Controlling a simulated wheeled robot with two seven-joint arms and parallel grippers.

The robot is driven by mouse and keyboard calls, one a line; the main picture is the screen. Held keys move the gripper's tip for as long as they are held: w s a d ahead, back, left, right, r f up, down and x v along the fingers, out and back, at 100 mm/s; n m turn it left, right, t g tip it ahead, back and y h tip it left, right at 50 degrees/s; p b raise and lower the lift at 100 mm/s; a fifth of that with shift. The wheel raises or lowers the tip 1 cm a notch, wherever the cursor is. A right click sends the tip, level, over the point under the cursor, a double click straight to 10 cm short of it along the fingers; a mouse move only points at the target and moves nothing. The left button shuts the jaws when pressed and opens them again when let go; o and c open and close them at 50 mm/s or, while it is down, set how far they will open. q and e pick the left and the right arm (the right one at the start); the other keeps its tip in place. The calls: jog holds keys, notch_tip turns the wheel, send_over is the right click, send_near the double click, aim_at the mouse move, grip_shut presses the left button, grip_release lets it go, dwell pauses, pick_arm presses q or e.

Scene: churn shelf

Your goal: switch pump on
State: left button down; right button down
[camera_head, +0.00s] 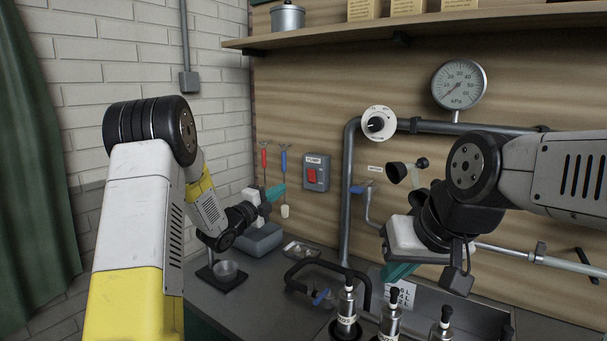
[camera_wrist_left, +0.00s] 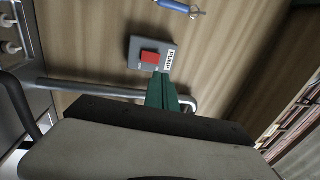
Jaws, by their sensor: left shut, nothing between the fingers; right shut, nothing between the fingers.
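The pump switch is a grey box (camera_head: 324,174) on the wooden wall with a red rocker (camera_head: 312,175) and a label above it. In the left wrist view the box (camera_wrist_left: 134,63), its red rocker (camera_wrist_left: 150,57) and a PUMP label show ahead of the fingers. My left gripper (camera_head: 277,191), with teal fingers, is shut and empty, just left of the box in the head view. Its fingers (camera_wrist_left: 161,91) overlap the box's edge in the wrist view; I cannot tell whether they touch. My right gripper (camera_head: 398,272) is shut and empty, above the bench at right.
Red (camera_head: 264,158) and blue-handled tools hang left of the switch. A grey vertical pipe (camera_head: 347,200) runs right of it. A pressure gauge (camera_head: 459,84) and white dial (camera_head: 379,123) are higher up. Several metal-bodied valves with black knobs (camera_head: 347,310) stand at the bench front.

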aim_at(309, 170)
pick_arm(q)
jog(key=x, duration=1.4)
jog(key=shift+r, duration=0.1)
